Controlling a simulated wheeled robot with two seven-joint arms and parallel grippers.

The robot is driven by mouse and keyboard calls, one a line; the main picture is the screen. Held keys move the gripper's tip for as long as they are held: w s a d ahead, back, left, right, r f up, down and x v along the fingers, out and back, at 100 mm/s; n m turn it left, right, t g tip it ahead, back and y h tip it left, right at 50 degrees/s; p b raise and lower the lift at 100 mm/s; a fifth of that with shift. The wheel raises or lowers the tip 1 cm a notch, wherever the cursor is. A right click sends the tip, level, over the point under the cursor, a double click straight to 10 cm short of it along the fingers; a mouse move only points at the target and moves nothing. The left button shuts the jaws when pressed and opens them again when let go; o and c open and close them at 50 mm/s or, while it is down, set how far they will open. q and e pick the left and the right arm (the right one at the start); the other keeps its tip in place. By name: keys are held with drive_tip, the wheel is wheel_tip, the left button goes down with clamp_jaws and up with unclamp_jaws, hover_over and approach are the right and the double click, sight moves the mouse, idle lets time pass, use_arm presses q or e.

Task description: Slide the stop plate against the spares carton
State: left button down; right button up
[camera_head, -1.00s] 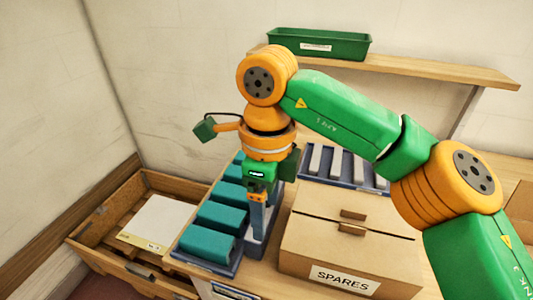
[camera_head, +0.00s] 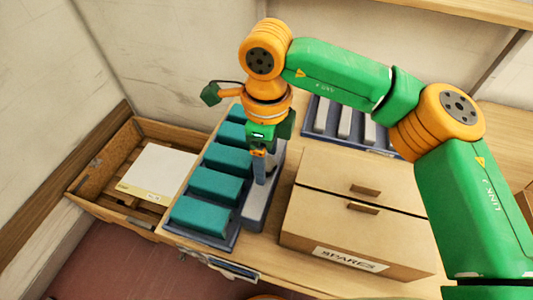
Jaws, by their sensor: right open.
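The spares carton (camera_head: 366,215) is a closed brown box with a "SPARES" label on its front, standing on the bench. A long grey block (camera_head: 255,212), apparently the stop plate, lies left of the carton, beside a tray of teal blocks. A narrow strip of bench shows between it and the carton. My right gripper (camera_head: 259,178) points down at this grey block and is open. Its fingertips overlap the block in the picture, and I cannot tell if they touch it. My left gripper is not in view.
The blue tray (camera_head: 229,239) of teal blocks (camera_head: 207,216) borders the grey block on the left. A slotted rack (camera_head: 310,128) with pale bars stands behind the carton. A wooden crate (camera_head: 90,180) holding a white sheet (camera_head: 158,171) is at the left. A shelf (camera_head: 470,12) runs above.

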drive_tip(key=shift+s+r, duration=0.1)
drive_tip(key=shift+s, duration=0.05)
drive_tip(key=c, duration=0.6)
clamp_jaws()
idle(0.5)
